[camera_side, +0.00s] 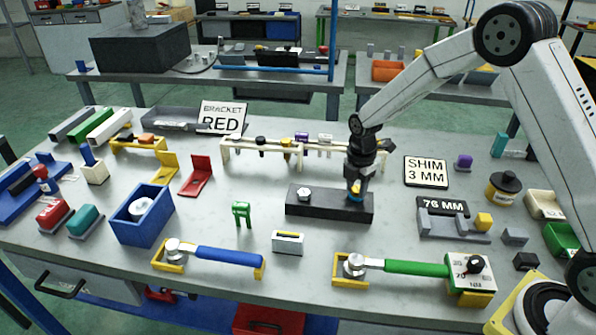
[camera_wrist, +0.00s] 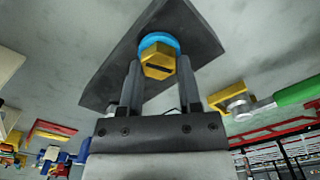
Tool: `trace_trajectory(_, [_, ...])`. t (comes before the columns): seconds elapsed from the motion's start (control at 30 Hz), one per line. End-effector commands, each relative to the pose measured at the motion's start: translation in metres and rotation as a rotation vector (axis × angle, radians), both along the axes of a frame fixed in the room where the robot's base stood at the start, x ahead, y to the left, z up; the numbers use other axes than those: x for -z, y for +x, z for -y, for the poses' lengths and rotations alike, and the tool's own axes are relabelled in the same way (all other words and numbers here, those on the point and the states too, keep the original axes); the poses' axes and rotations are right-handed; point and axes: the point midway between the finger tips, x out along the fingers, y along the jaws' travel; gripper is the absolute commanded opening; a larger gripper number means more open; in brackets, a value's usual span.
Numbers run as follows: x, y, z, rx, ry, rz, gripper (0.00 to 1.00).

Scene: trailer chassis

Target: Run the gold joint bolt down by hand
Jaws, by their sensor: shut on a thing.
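The gold joint bolt (camera_wrist: 158,62) has a hex head with a dark slot and sits over a blue ring (camera_wrist: 158,41) on the dark block (camera_wrist: 195,32). My gripper (camera_wrist: 159,68) has one finger on each side of the gold head and is shut on it. In the side view my gripper (camera_side: 355,192) points straight down at the right part of the dark block (camera_side: 325,205). The blue ring (camera_side: 355,198) shows just under the fingertips there, and the fingers mostly hide the bolt. How deep the bolt's thread sits is hidden.
A silver hex bolt (camera_side: 304,194) stands on the block's left end. Blue-handled (camera_side: 230,255) and green-handled (camera_side: 415,267) wrenches lie in front.

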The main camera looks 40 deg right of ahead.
Motion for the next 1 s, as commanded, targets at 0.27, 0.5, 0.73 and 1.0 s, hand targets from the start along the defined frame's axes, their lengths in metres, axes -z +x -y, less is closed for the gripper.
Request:
trace_trajectory(0.27, [-0.0026,0.0019,0.0,0.262,0.0,0.001,0.0])
trace_trajectory(0.5, [-0.0031,0.003,0.0003,0.489,0.0,0.002,0.0])
trace_trajectory(0.73, [-0.0034,0.0042,0.0008,0.708,0.0,0.003,0.0])
trace_trajectory(1.0, [-0.0038,0.0055,0.0015,0.964,0.001,0.005,0.0])
